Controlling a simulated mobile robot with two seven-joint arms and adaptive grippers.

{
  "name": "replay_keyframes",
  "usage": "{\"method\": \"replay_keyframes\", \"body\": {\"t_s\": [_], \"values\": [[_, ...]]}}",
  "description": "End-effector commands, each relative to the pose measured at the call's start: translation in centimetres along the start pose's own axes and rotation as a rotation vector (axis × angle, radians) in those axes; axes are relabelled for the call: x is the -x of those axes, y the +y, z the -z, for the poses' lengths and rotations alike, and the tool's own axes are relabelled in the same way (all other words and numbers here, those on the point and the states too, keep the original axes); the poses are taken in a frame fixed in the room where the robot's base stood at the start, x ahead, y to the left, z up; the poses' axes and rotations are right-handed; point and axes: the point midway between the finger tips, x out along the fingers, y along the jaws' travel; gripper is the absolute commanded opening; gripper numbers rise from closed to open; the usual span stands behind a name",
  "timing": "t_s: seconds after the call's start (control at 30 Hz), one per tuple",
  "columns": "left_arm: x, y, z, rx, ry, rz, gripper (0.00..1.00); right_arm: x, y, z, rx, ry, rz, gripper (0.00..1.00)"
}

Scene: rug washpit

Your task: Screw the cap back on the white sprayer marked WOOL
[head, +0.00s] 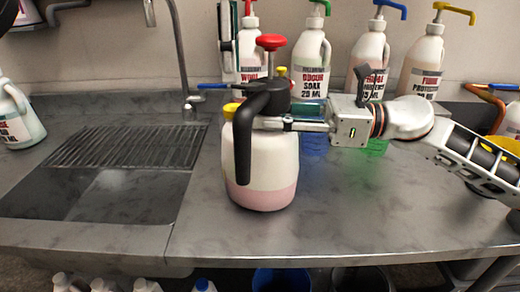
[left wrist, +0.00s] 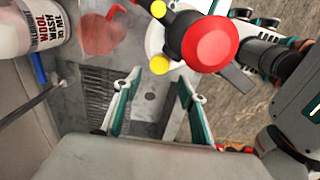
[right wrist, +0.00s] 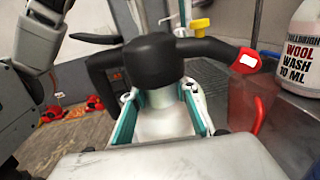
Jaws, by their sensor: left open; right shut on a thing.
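The white sprayer (head: 262,160) stands upright on the steel counter near the sink, pink liquid in its lower part. No marking shows on its visible side. Its black pump cap (head: 276,95) with red knob (head: 271,42) sits at the neck; the thread is hidden. The knob is large in the left wrist view (left wrist: 210,45). My right gripper (head: 278,124) comes from the right and is shut on the sprayer at its neck, below the black head; the right wrist view shows white neck (right wrist: 163,122) between its fingers. My left gripper (head: 228,75) is open and empty, beside the knob.
Pump bottles line the back wall, including a WOOL bottle (head: 250,58) and an ODOUR one (head: 312,65). Another bottle (head: 18,115) stands far left. A sink grate (head: 125,147) and tap (head: 185,70) are left of the sprayer. Front right counter (head: 390,215) is clear.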

Motion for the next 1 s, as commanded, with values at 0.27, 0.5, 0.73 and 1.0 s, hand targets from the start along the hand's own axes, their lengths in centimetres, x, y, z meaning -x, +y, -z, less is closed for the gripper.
{"method": "replay_keyframes", "body": {"t_s": [0.27,0.5,0.73,1.0], "values": [[-3.5,0.0,0.1,-0.004,-0.001,0.004,0.41,0.0,0.0,0.0,0.0,-0.001,0.0,0.0],[-6.5,0.0,0.0,-0.004,-0.001,0.0,0.41,0.0,0.0,0.0,0.0,0.0,0.0,0.0],[-7.5,0.0,0.0,-0.002,-0.002,-0.002,0.41,0.0,0.0,0.0,0.0,0.0,0.001,0.0],[-7.5,0.0,0.0,-0.002,-0.002,-0.002,0.33,0.0,0.0,0.0,0.0,0.0,0.001,0.0]]}}
